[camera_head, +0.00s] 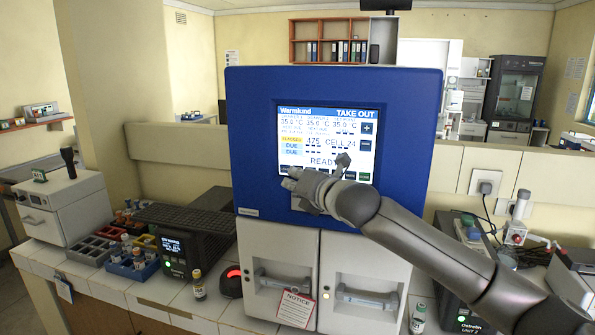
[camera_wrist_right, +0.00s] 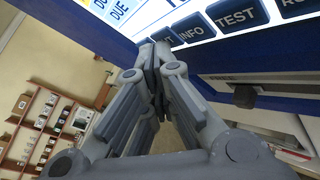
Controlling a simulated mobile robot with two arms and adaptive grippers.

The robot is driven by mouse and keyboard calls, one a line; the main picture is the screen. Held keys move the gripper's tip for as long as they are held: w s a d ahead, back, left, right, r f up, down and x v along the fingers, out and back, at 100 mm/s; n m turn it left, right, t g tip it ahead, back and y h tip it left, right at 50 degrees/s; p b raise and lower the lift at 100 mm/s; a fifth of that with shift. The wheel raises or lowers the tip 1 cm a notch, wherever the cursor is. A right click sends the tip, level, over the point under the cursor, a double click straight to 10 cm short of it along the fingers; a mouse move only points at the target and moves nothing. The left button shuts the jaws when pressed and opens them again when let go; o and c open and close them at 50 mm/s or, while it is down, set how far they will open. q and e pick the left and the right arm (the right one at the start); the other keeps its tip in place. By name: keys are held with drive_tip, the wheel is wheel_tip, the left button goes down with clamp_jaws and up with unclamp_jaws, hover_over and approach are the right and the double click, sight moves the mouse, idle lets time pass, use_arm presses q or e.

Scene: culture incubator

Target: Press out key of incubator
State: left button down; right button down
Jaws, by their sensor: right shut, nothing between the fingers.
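The incubator (camera_head: 405,120) is a blue cabinet with a lit touch screen (camera_head: 325,150) headed TAKE OUT, which reads READY low down. A row of dark keys runs along the screen's bottom edge. My right gripper (camera_head: 287,178) is shut and empty at the lower left of that row. In the right wrist view its closed fingertips (camera_wrist_right: 154,48) lie over a key left of the INFO key (camera_wrist_right: 191,35). Only a final letter T of that key's label shows. I cannot tell whether the tips touch it. The TEST key (camera_wrist_right: 236,18) is further right. My left gripper is out of view.
Two pale doors with handles (camera_head: 285,280) are below the blue cabinet. A black device (camera_head: 185,245), a tube rack (camera_head: 132,262), a small vial (camera_head: 198,285) and a red-lit scanner (camera_head: 231,282) stand on the tiled bench to the left. A NOTICE card (camera_head: 294,308) hangs in front.

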drive_tip(key=shift+s, duration=0.1)
drive_tip(key=shift+s+a, duration=0.2)
drive_tip(key=shift+s, duration=0.35)
drive_tip(key=s, duration=0.1)
drive_tip(key=s+a, duration=0.1)
drive_tip(key=s, duration=0.2)
drive_tip(key=shift+s+a, duration=0.25)
drive_tip(key=shift+s, duration=0.1)
idle(0.4)
